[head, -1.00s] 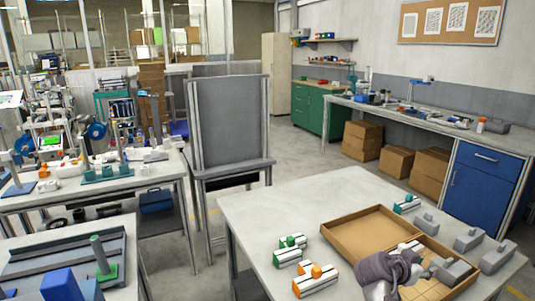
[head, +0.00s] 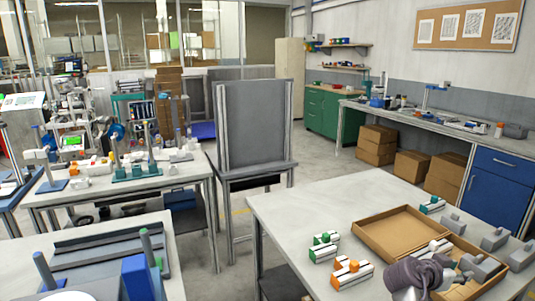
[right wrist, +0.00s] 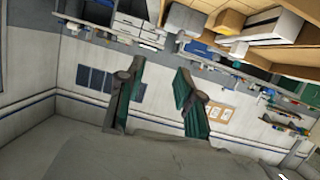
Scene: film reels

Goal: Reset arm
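My right arm comes in at the bottom right of the head view, with my right gripper (head: 445,273) over the front part of the cardboard tray (head: 378,238) on the near table. In the right wrist view, the two green-padded fingers of the right gripper (right wrist: 158,98) stand well apart with nothing between them. Behind them are a pale wall and shelves, seen tilted. My left gripper cannot be made out in either view.
The near right table (head: 300,200) holds green-and-white parts (head: 323,247), an orange-and-white part (head: 351,272) and several grey blocks (head: 495,239). A grey panel stand (head: 254,125) is behind it. Tables with equipment fill the left. Open floor lies between.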

